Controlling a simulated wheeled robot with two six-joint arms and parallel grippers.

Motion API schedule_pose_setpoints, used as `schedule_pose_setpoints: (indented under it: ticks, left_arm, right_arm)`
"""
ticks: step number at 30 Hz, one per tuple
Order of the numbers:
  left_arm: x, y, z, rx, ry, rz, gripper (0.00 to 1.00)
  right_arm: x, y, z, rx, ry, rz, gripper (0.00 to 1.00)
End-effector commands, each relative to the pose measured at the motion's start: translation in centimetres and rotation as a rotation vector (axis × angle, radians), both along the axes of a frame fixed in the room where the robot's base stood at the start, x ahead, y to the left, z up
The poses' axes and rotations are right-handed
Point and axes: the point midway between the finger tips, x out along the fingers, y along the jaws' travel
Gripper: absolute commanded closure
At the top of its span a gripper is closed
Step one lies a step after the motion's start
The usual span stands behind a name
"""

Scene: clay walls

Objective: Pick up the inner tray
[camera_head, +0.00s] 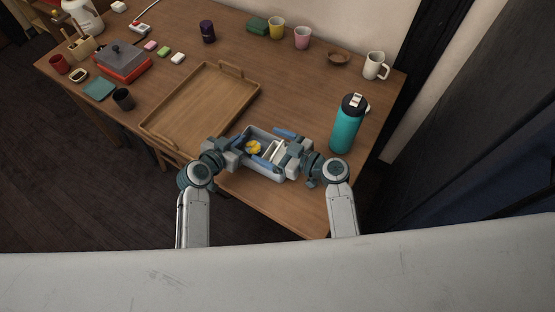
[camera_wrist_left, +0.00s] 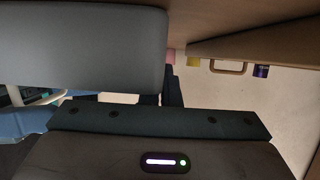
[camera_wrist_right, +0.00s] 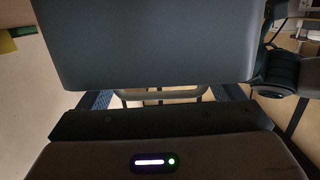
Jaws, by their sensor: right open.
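A pale grey box (camera_head: 251,130) with blue side pieces stands near the table's front edge in the head view. Inside it are something yellow (camera_head: 254,147) and a white divided part (camera_head: 273,153), which looks like the inner tray; the arms hide much of it. My left gripper (camera_head: 240,152) is at the box's left end; I cannot tell whether its jaws are apart. My right gripper (camera_head: 287,155) is open at the right end, close to the white part. Whether either touches the tray is hidden. Large grey surfaces block most of both wrist views.
A wooden tray (camera_head: 203,100) with handles lies left of the box. A teal bottle (camera_head: 346,128) stands close to my right arm.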

Motion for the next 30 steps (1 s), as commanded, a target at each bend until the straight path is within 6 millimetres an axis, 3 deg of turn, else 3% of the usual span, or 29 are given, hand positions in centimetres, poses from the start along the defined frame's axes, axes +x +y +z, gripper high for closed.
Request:
schedule_pose_setpoints:
  ticks: [2,11,22,30]
  left_arm:
    - [0.0,0.0,-0.1,0.001,0.001,0.0,1.0]
    - [0.0,0.0,-0.1,0.0,0.001,-0.001,1.0]
    - [0.0,0.0,0.0,0.001,0.001,0.0,1.0]
    - [0.0,0.0,-0.1,0.001,0.001,0.0,1.0]
  right_arm:
    - [0.0,0.0,0.0,0.0,0.0,0.0,0.12]
    - [0.0,-0.1,0.0,-0.001,0.001,0.0,0.71]
    - [0.0,0.0,0.7,0.0,-0.002,0.0,0.71]
    - [0.0,0.0,5.9,0.0,-0.005,0.0,0.71]
